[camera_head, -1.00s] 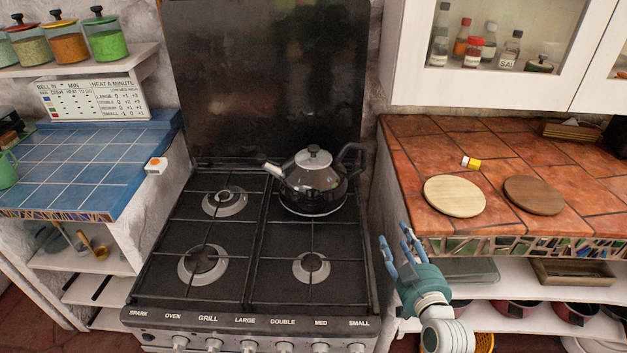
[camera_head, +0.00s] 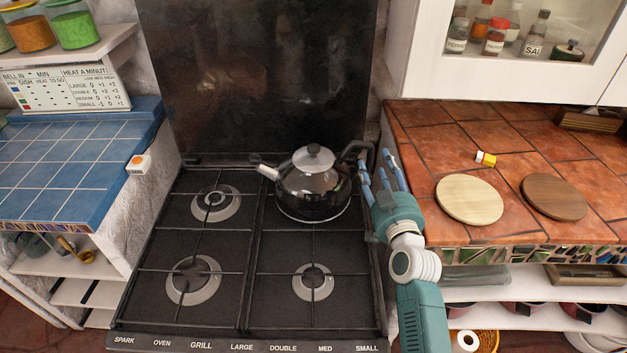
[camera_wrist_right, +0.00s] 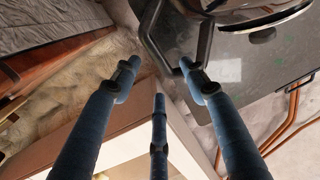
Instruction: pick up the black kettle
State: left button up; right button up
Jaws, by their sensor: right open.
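The black kettle (camera_head: 312,190) stands upright on the back right burner of the stove, with its pale spout to the left. Its black handle (camera_head: 357,150) arches out on the right side. My right gripper (camera_head: 379,163) is open, with its blue fingers just right of the kettle and close to the handle. In the right wrist view the kettle's edge (camera_wrist_right: 268,19) shows at the top right. The handle (camera_wrist_right: 157,42) bends down near the tips of my spread fingers (camera_wrist_right: 160,75), with nothing held between them. My left gripper is not in view.
A tiled counter (camera_head: 420,150) rises just right of my right gripper. It holds a pale round board (camera_head: 469,198), a brown one (camera_head: 553,196) and a small yellow-and-white item (camera_head: 485,158). A dark panel (camera_head: 255,80) stands behind the stove (camera_head: 285,250). The other burners are empty.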

aim_at(373, 155)
jog(key=shift+w, duration=0.75)
jog(key=w, duration=0.1)
jog(key=w+p, duration=0.1)
jog(key=w, duration=0.1)
jog(key=shift+w+a, duration=0.2)
jog(key=shift+w, duration=0.1)
jog(key=shift+w+f, duration=0.15)
jog(key=shift+w, duration=0.35)
jog(key=shift+s, duration=0.1)
grip_shut()
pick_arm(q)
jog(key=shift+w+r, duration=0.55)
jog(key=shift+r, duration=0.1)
pick_arm(e)
jog(key=shift+r, duration=0.45)
